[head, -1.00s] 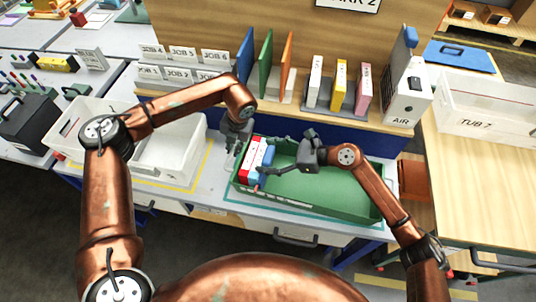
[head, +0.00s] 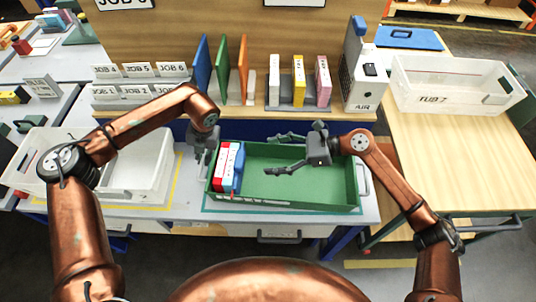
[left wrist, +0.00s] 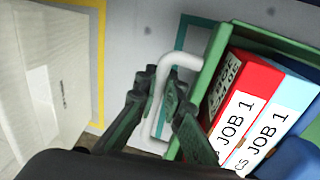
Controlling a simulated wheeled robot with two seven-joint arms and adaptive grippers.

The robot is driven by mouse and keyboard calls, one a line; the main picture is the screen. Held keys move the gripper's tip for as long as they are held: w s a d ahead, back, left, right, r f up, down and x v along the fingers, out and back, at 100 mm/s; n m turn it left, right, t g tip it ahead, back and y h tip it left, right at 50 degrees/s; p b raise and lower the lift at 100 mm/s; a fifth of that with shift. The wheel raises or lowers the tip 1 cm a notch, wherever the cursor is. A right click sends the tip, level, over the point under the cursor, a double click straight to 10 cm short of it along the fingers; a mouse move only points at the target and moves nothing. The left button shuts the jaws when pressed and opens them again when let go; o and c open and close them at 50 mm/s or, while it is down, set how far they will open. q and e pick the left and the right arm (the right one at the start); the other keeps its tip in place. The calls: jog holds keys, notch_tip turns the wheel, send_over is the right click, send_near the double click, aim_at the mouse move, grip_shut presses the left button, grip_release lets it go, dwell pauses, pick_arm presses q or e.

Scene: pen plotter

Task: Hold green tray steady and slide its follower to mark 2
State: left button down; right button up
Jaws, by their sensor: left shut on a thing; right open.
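The green tray (head: 315,195) stands on the bench; its wall also shows in the left wrist view (left wrist: 213,50). My left gripper (head: 203,152) is shut on the tray's pale left handle (left wrist: 178,62). My right gripper (head: 268,155) is open and empty above the tray, right of the follower and apart from it. Pale marks on the tray's front wall are too small to read.
A white tub (head: 140,180) stands close left of the tray. Behind are binders on a shelf and a white AIR box (head: 362,82). TUB 7 (head: 450,90) stands on the table at right. The tray's right part is empty.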

pick_arm(q)
jog(key=c, duration=2)
grip_release()
jog(key=shift+o, duration=0.2)
